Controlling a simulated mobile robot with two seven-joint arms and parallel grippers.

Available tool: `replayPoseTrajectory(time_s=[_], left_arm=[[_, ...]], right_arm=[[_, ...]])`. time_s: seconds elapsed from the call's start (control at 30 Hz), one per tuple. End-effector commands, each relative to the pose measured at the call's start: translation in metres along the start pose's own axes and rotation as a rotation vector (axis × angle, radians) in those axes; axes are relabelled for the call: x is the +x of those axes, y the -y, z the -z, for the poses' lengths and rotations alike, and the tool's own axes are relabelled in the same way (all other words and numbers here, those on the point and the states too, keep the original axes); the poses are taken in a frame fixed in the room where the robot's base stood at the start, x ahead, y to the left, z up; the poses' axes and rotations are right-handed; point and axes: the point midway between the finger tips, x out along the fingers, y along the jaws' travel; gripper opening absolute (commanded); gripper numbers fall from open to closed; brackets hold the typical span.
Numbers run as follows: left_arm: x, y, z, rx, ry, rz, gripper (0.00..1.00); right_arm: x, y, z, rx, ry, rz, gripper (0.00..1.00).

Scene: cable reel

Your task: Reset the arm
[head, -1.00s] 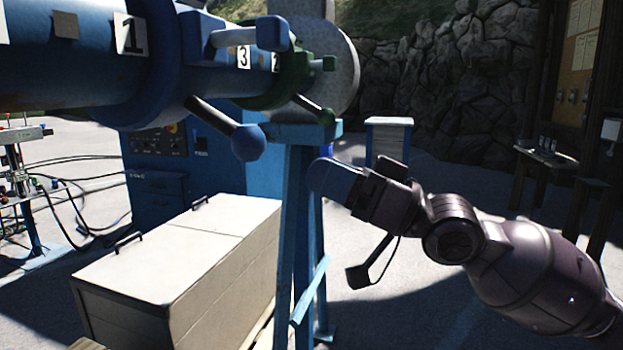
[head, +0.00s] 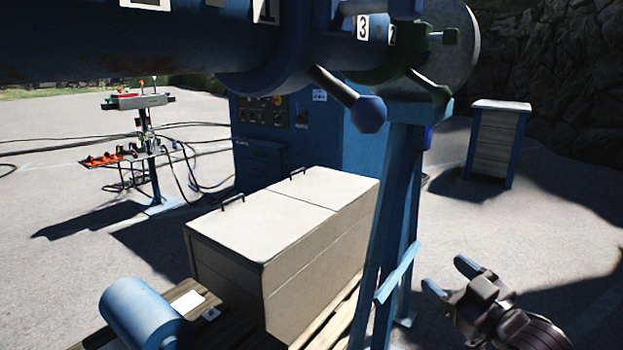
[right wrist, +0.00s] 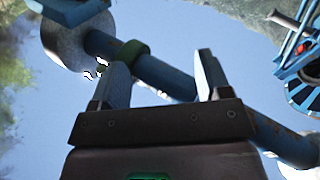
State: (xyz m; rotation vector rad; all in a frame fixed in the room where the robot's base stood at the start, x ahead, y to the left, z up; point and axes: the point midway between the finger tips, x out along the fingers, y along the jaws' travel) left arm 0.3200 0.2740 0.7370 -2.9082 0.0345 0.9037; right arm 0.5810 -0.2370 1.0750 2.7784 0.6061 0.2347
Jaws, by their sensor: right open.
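My right gripper (head: 450,275) is at the lower right of the head view, to the right of the blue stand (head: 395,200). Its two blue fingers are apart with nothing between them. In the right wrist view the gripper (right wrist: 160,80) points up toward the sky, its fingers spread and empty. The blue reel shaft (head: 150,45), with its numbered tags and ball-ended handle (head: 369,114), runs across the top of the head view. The shaft also shows beyond the fingers in the right wrist view (right wrist: 165,78). My left gripper is not in view.
A pale two-lid box (head: 285,225) sits on a wooden pallet (head: 325,325) left of the stand. A blue cylinder (head: 138,310) is at the bottom left. A control cabinet (head: 270,130), a cabled stand (head: 150,160) and a grey-topped cabinet (head: 497,140) stand behind. Open pavement surrounds my right gripper.

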Motion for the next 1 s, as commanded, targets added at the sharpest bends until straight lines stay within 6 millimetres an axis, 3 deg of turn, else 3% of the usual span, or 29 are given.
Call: replayPoseTrajectory(time_s=[0.03,0.2,0.4,0.5,0.7,0.8,1.0], left_arm=[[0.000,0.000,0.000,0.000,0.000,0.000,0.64],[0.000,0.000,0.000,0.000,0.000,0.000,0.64],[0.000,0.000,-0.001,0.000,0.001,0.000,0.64],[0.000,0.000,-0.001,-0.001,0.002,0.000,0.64],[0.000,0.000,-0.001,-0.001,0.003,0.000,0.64],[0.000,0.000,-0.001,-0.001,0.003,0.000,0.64],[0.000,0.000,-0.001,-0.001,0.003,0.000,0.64]], right_arm=[[-0.012,0.007,-0.031,0.010,0.058,-0.031,0.71],[-0.060,0.035,-0.117,0.026,0.242,-0.118,0.71],[-0.134,0.079,-0.199,0.096,0.455,-0.196,0.71],[-0.174,0.106,-0.229,0.152,0.551,-0.229,0.71],[-0.245,0.153,-0.261,0.278,0.695,-0.280,0.71],[-0.267,0.166,-0.268,0.309,0.738,-0.293,0.71],[-0.285,0.173,-0.272,0.320,0.771,-0.297,0.71]])
